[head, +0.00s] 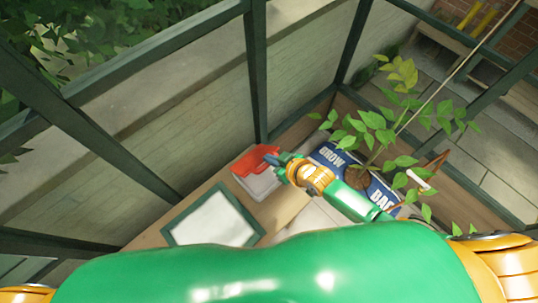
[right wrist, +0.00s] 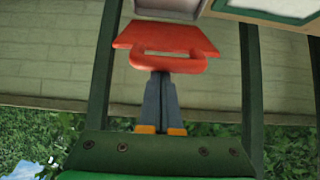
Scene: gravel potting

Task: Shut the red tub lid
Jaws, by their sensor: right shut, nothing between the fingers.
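The red tub lid (head: 250,160) stands raised at the back edge of the pale grey tub (head: 262,187), whose front part shows uncovered. In the right wrist view the lid (right wrist: 165,37) shows its loop handle, with a bit of the tub (right wrist: 168,8) beyond it. My right gripper (head: 270,158) is shut and empty, beside the lid in the head view. In the right wrist view its fingertips (right wrist: 160,74) are at the handle's edge; I cannot tell whether they touch it. My left gripper is out of view.
A green-framed white tray (head: 213,217) lies left of and nearer than the tub. A blue lettered bag (head: 330,154) and a leafy plant (head: 375,140) stand to the right, close to my right arm. Dark green frame posts (head: 256,75) rise behind the wooden bench.

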